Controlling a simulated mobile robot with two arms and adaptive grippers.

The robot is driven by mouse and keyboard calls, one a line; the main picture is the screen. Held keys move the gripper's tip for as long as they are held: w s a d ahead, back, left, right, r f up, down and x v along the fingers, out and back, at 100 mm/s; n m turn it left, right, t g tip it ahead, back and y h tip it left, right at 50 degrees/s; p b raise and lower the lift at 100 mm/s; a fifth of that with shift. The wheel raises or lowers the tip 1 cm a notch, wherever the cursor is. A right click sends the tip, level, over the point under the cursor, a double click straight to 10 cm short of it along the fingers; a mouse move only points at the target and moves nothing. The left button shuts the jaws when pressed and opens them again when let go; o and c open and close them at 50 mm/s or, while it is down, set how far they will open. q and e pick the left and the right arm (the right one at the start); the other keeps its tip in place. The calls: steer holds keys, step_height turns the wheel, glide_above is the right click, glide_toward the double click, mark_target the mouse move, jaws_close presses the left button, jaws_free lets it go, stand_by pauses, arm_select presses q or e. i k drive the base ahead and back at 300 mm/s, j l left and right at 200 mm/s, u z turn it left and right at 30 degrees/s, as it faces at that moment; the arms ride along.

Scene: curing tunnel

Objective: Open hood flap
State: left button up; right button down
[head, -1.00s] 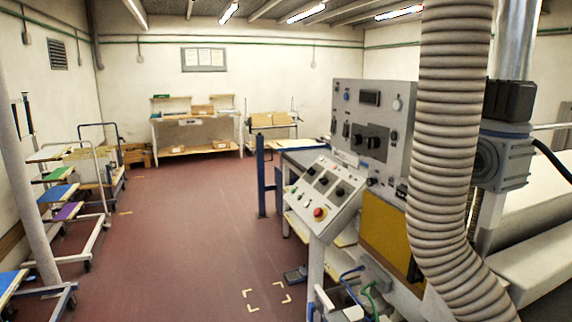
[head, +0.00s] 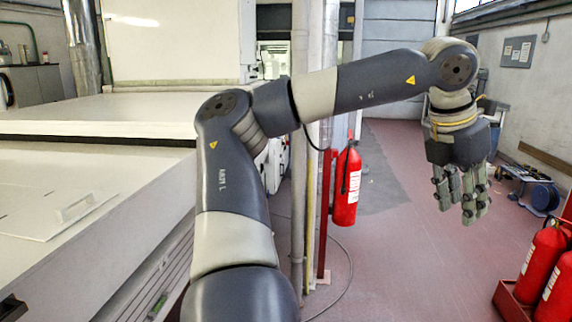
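A flat white panel (head: 45,208) with a small raised handle (head: 75,208) lies on the sloping top of the white machine at the left; it looks like the hood flap and lies closed. My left arm rises from the bottom centre and bends to the right. My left gripper (head: 462,205) hangs fingers-down at the right over the red floor. Its fingers are apart with nothing between them. It is far to the right of the panel and touches nothing. My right gripper is out of view.
A red fire extinguisher (head: 346,185) hangs on a red post beside pipes, behind my forearm. More extinguishers (head: 541,262) stand at the lower right. A blue-grey wheeled item (head: 535,190) is by the right wall. The floor between is mostly free.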

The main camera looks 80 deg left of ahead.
mark_target(44, 219)
steer(key=k+j+u, duration=0.15)
steer(key=u, duration=0.25)
steer(key=j+u, duration=0.25)
steer(key=u, duration=0.2)
steer(key=k+j+u, duration=0.15)
steer(key=u, duration=0.25)
steer(key=j+u, duration=0.65)
steer(key=u, duration=0.2)
